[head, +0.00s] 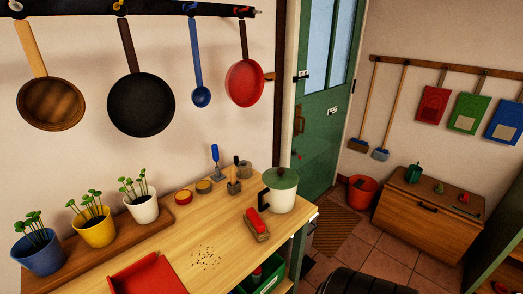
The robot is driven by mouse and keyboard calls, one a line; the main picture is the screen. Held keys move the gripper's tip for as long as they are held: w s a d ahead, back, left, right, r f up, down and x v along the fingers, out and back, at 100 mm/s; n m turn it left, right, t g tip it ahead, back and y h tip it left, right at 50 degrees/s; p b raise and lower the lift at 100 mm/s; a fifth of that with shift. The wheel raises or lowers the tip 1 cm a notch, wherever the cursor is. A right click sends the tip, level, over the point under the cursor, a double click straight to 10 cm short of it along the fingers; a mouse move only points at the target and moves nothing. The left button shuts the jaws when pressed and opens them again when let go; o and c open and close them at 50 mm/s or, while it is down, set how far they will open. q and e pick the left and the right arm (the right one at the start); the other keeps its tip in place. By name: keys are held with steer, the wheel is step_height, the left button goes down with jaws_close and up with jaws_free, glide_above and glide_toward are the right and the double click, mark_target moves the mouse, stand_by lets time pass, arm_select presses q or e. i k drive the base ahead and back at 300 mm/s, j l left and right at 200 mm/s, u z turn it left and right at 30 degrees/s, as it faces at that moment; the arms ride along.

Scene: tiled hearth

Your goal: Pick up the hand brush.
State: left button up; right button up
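The hand brush (257,226), with a red top and a tan lower part, rests on the wooden worktop (215,225) near its right end. Whether the brush touches the pot is not clear. Neither of my grippers is in view.
A red dustpan (148,276) lies at the worktop's front, with dark crumbs (205,258) to its right. Potted seedlings (97,226) line the left. Small tools (234,182) stand behind the brush. Pans (141,104) hang above. A green crate (262,277) sits below the worktop.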

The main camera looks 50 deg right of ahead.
mark_target(257, 227)
steer(key=z, duration=1.6)
